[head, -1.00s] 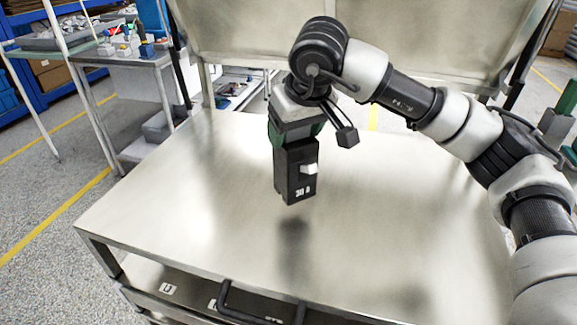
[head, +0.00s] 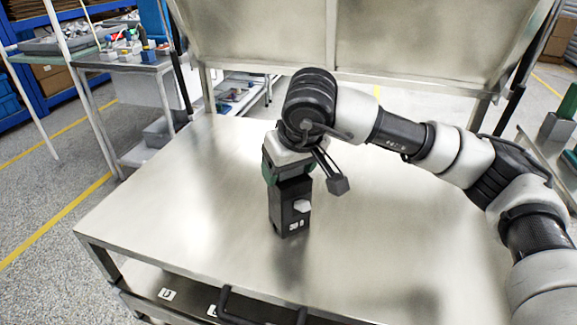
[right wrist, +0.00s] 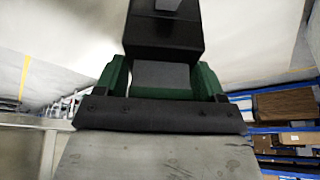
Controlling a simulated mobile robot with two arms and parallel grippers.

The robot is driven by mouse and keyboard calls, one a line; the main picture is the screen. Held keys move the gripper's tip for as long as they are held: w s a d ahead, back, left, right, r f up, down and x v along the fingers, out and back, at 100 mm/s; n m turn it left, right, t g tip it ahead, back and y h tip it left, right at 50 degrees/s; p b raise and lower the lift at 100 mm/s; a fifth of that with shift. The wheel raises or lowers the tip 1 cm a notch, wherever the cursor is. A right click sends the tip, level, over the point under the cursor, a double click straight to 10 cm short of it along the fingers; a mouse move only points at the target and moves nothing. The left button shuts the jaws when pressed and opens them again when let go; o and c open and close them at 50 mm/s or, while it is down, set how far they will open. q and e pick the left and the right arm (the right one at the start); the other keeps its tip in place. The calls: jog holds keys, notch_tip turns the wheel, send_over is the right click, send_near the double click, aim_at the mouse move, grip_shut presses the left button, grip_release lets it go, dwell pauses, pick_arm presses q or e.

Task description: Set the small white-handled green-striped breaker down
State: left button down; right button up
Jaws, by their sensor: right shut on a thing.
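My right gripper (head: 286,176) points down over the steel table, its green fingers shut on a black breaker (head: 289,214) with a white handle and white lettering on its front. The breaker is upright, its bottom very close to the tabletop; I cannot tell whether it touches. In the right wrist view the breaker (right wrist: 163,38) sits between the green fingers of the gripper (right wrist: 163,75). No green stripe shows on its visible faces. My left gripper is not in view.
The steel tabletop (head: 170,215) is bare around the breaker. An upright steel panel (head: 400,45) rises at its back. A side bench (head: 135,55) with small coloured parts stands at the upper left. A black handle (head: 262,312) sits at the table's front.

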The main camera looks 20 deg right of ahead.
jog(key=o, duration=1.6)
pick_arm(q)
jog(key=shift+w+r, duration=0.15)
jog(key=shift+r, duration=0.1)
pick_arm(e)
jog(key=shift+o, duration=0.2)
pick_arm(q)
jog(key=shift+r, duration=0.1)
pick_arm(e)
jog(key=shift+r, duration=0.1)
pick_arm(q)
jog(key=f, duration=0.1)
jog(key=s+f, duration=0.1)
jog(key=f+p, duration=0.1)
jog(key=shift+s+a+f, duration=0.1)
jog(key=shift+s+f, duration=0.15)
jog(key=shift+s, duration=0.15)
pick_arm(e)
jog(key=v, duration=1.2)
jog(key=shift+w, duration=0.1)
